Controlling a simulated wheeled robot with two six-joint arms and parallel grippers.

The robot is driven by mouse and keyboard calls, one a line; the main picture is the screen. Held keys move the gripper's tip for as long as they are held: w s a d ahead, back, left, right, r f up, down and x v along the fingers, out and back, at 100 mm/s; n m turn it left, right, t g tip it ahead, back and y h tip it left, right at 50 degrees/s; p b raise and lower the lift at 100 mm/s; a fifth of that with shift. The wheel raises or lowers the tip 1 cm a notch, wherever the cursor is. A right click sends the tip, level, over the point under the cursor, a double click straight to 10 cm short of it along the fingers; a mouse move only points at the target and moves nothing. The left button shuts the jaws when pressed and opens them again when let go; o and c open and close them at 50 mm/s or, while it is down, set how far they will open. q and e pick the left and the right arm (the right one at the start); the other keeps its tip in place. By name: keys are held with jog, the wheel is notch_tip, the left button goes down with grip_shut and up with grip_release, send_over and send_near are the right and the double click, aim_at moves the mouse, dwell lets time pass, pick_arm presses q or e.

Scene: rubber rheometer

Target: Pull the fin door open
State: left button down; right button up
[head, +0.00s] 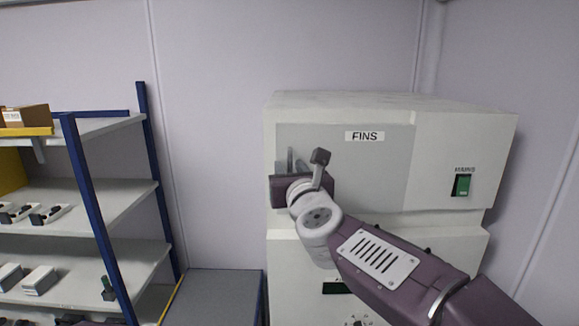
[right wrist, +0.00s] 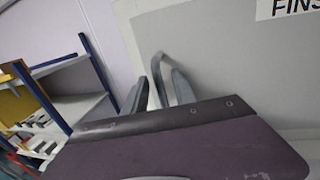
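The fin door is the grey panel (head: 385,170) under the FINS label (head: 364,136), on the front of a pale machine; it looks flush and closed. It also fills the upper right of the right wrist view (right wrist: 225,60). A grey bar handle (right wrist: 158,72) stands near the door's left edge. My right gripper (head: 285,162) is at that edge. In the right wrist view its fingers (right wrist: 160,92) are apart, with the handle bar between or just beyond them. I cannot tell whether they touch it. My left gripper is out of view.
A green mains switch (head: 463,185) is on the machine's right side. A blue-framed shelf rack (head: 90,195) with boxes and small items stands at the left. A low grey surface (head: 215,295) lies between rack and machine. The space left of the door is clear.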

jog(key=shift+d, duration=0.15)
jog(key=shift+s, duration=0.1)
grip_shut()
dwell(1.2)
